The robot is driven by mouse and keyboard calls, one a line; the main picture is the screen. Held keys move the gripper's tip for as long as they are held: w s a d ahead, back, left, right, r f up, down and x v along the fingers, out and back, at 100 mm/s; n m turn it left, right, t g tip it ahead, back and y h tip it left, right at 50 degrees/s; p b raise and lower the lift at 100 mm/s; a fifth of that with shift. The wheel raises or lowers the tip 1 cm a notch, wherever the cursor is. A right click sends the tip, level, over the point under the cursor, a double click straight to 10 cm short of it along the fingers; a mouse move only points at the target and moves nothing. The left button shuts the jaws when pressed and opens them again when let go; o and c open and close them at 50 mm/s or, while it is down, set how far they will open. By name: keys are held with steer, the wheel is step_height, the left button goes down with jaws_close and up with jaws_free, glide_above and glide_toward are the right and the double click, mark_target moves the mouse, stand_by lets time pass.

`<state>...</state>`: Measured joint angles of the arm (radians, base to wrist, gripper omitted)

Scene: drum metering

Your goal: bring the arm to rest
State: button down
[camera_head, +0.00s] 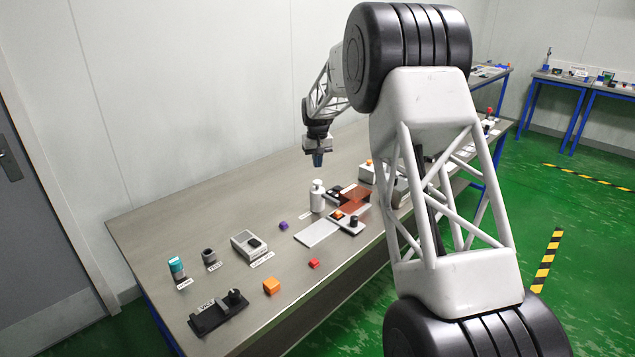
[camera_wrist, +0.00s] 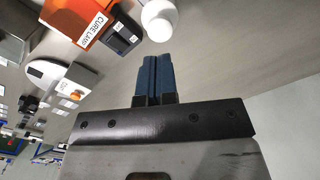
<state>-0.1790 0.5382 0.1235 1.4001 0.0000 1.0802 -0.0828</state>
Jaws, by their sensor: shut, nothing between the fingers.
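My gripper (camera_head: 318,160) hangs above the far part of the grey workbench (camera_head: 220,202), pointing down, clear of the things on it. In the wrist view its two blue fingers (camera_wrist: 154,78) are side by side and shut, with nothing held between them. A white bottle (camera_head: 317,197) stands on the bench below the gripper. It shows as a white round top (camera_wrist: 159,20) just past the fingertips in the wrist view. An orange and black unit marked CURE LAMP (camera_wrist: 92,20) lies to the left of that bottle in the wrist view.
On the bench stand a grey device (camera_head: 248,244), a teal-topped container (camera_head: 177,268), an orange cube (camera_head: 271,286), a red cube (camera_head: 314,263), and a black fixture (camera_head: 218,313) near the front. My arm hides part of the bench's right side. The back left of the bench is bare.

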steer(key=shift+r, duration=0.1)
stand_by(0.4)
steer(key=s+d+r+m, duration=0.1)
steer(key=s+d+r, duration=0.4)
steer(key=s, duration=0.6)
steer(key=s+d+r+t, duration=0.1)
steer(key=s+d+r, duration=0.2)
steer(key=s+r, duration=0.5)
steer(key=s+d+r+m, duration=0.1)
steer(key=s+d+r, duration=0.3)
steer(key=s, duration=0.9)
steer(key=s+d+f, duration=0.1)
steer(key=s+d, duration=0.1)
steer(key=s, duration=1)
steer(key=s+d+f+t, duration=0.1)
steer(key=s+d+f, duration=0.1)
steer(key=s, duration=1)
steer(key=s+d+f+m, duration=0.1)
steer(key=s+d+f, duration=0.1)
steer(key=s, duration=1)
steer(key=shift+f+t, duration=0.25)
steer(key=shift+t, duration=0.05)
